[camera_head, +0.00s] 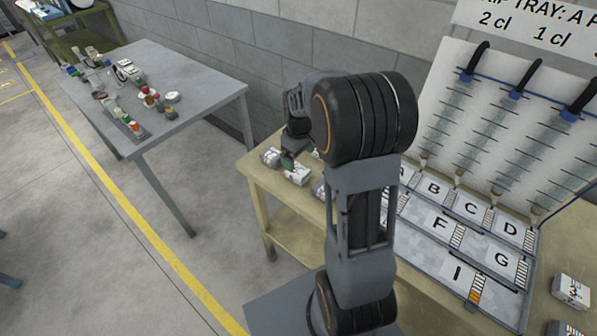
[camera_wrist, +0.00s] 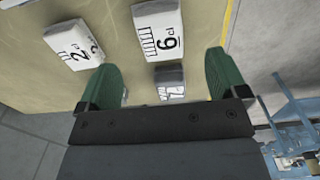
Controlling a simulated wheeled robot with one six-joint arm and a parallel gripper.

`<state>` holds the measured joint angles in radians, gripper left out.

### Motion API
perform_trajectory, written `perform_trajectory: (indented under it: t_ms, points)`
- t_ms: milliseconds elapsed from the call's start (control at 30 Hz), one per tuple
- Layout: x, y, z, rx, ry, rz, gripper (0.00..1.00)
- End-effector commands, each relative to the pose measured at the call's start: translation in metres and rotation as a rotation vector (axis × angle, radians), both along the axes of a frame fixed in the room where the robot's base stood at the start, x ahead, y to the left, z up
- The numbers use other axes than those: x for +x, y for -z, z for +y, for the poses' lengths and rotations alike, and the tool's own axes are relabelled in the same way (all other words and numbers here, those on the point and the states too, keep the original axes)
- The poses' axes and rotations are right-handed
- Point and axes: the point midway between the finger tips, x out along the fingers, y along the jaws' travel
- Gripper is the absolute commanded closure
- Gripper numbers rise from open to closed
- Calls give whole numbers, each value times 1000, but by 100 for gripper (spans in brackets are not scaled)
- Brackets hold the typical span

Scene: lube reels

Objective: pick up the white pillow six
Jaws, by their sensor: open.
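The white pillow six (camera_wrist: 158,28) lies on the tan tabletop in the wrist view, with a black "6 cl" and a striped scale facing up. It sits just beyond my gripper (camera_wrist: 160,78), roughly centred between the two green fingers, which are apart with nothing gripped. In the head view my gripper (camera_head: 287,160) is low over the left end of the tan bench, partly hidden by my arm. White blocks lie there, but I cannot tell which is six.
A white pillow marked 2 (camera_wrist: 73,44) lies left of six. A lettered tray (camera_head: 440,224) and an upright board (camera_head: 500,110) stand right of my arm. A grey table (camera_head: 190,85) stands left.

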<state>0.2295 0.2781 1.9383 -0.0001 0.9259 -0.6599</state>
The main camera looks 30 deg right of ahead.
Motion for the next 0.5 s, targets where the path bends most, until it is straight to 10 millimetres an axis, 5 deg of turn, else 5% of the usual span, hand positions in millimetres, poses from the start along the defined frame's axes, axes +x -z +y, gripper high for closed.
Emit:
perform_trajectory:
  t_ms: [500]
  points:
    - [-2,46,0,1,2,4,8]
